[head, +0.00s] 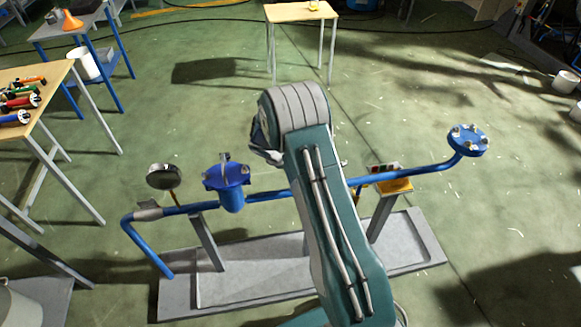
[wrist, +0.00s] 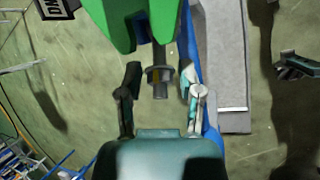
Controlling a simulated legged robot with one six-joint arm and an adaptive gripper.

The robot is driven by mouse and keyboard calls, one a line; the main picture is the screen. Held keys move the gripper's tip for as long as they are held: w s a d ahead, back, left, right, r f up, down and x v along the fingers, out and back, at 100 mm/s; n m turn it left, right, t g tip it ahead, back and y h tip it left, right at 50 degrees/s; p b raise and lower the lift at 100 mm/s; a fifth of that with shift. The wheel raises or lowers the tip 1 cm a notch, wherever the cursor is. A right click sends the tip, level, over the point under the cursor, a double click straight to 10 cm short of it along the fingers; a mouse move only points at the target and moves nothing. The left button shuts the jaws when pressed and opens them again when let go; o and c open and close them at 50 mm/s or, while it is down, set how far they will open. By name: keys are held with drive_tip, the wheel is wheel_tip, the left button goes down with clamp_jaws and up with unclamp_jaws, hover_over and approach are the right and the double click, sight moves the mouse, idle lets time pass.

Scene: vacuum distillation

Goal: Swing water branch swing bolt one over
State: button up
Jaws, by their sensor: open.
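The blue water branch pipe (head: 268,195) runs across the head view above a grey base. A blue flanged housing (head: 226,180) with upright bolt hardware stands on its left part. In the wrist view, my gripper (wrist: 160,80) is open, one finger on each side of a dark rod with a wider collar (wrist: 158,76). The rod hangs below a bright green part (wrist: 138,22). It looks like a swing bolt, but which one I cannot tell. No finger clearly touches it. The blue pipe (wrist: 190,42) passes beside the right finger. In the head view, my arm hides the gripper.
A blue flange with several bolts (head: 468,141) ends the pipe at right. The grey base (head: 270,262) lies below. A workbench with tools (head: 45,75) is at left; a small table (head: 300,12) stands behind.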

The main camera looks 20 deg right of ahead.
clamp_jaws()
drive_tip(key=shift+s+d+r+y, duration=0.1)
drive_tip(key=shift+d+r+y, duration=0.15)
drive_tip(key=shift+y, duration=0.4)
drive_tip(key=shift+s+d+r+y, duration=0.1)
drive_tip(key=shift+d+r+y, duration=0.1)
drive_tip(key=shift+y, duration=0.45)
unclamp_jaws()
drive_tip(key=shift+w+r, duration=0.1)
